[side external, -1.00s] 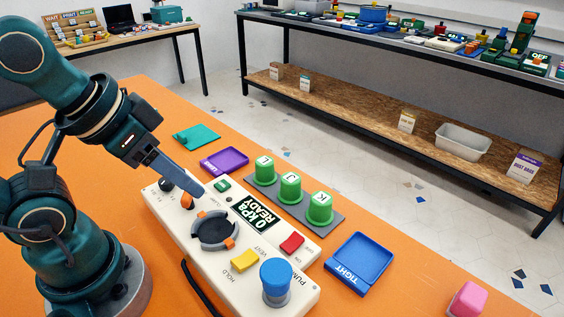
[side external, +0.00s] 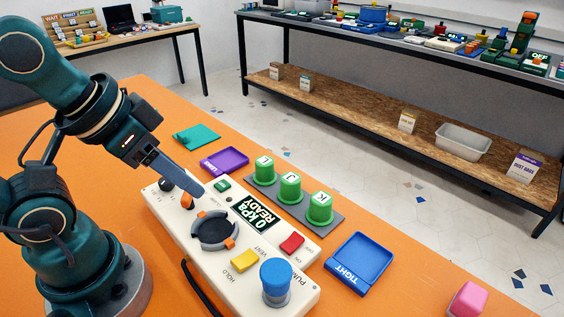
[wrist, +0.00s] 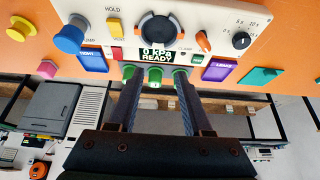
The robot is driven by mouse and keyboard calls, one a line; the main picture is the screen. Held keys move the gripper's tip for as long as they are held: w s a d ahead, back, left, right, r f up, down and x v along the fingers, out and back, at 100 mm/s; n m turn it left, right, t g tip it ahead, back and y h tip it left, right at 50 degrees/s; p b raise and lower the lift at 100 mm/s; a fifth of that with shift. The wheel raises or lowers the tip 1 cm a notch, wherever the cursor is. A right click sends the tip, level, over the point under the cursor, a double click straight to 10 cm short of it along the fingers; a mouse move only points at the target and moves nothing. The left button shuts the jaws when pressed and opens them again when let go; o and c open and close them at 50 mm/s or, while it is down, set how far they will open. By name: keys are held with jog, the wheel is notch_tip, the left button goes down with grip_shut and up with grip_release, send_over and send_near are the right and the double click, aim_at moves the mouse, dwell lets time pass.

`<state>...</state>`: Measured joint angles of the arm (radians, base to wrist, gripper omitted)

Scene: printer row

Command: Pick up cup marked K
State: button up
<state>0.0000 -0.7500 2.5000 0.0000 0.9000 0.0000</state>
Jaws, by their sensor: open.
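The cup marked K (side external: 320,208) is green and stands upright at the right end of a dark grey strip (side external: 334,223). The cup marked J (side external: 290,187) and a third green cup (side external: 265,171) stand on the same strip to its left. My gripper (side external: 199,187) is open and empty above the cream panel, to the left of the cups and apart from them. In the wrist view, my gripper (wrist: 160,85) has its two fingers spread, with the green cups partly hidden beyond their tips.
The cream panel (side external: 190,228) carries a round clamp, buttons and a tall blue knob (side external: 276,279). A purple tray (side external: 224,160), a teal mat (side external: 196,138), a blue TIGHT tray (side external: 358,262) and a pink block (side external: 468,299) lie around it. Orange table is bare between them.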

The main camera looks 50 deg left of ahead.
jog(key=shift+o, duration=0.3)
jog(key=o, duration=0.5)
jog(key=shift+o, duration=0.2)
jog(key=w+r+n, duration=0.2)
jog(key=w+r, duration=0.4)
jog(key=n+g, duration=0.1)
jog(key=g, duration=0.2)
send_over(321, 198)
jog(key=a, duration=0.2)
jog(key=s+x, duration=0.2)
jog(key=x, duration=0.5)
jog(key=shift+m+g, duration=0.4)
jog(key=shift+g, duration=0.2)
jog(key=f, duration=0.3)
jog(key=d+f, duration=0.1)
jog(key=f, duration=0.1)
jog(key=d+f, duration=0.1)
jog(key=f, duration=0.2)
jog(key=shift+d+f, duration=0.1)
jog(key=shift+f, duration=0.25)
jog(key=shift+w+f, duration=0.15)
jog(key=shift+f, duration=1.05)
jog(key=shift+w+f, duration=0.15)
jog(key=shift+f, duration=1.05)
